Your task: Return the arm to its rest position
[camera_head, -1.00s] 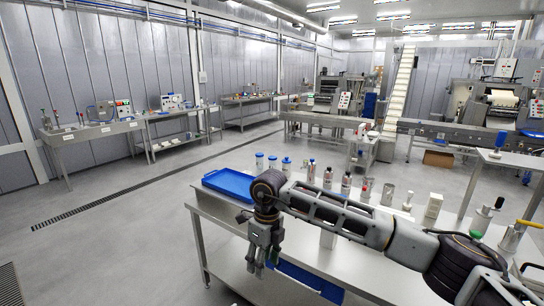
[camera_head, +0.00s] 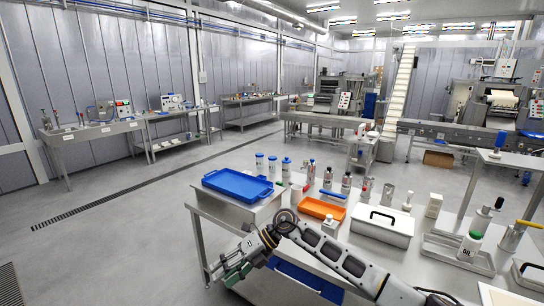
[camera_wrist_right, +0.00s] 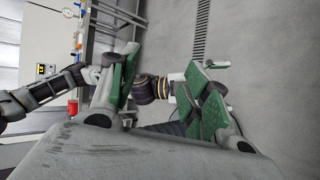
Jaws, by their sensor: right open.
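My right gripper (camera_head: 232,270) is open and empty. In the head view it hangs over the floor just off the near left corner of the steel table (camera_head: 207,228). Its arm comes in from the lower right, along the table's front edge. In the right wrist view the gripper (camera_wrist_right: 165,85) shows spread fingers with green pads and nothing held between them. Dark jointed arm parts show behind and left of the fingers; I cannot tell which arm they belong to. My left gripper does not show in the head view.
On the table are a blue tray (camera_head: 238,184), an orange tray (camera_head: 322,208), a white lidded box (camera_head: 382,226), an oil bottle (camera_head: 470,245) and several small bottles. A blue bin (camera_head: 308,282) shows below the table's front edge. The floor at left is clear.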

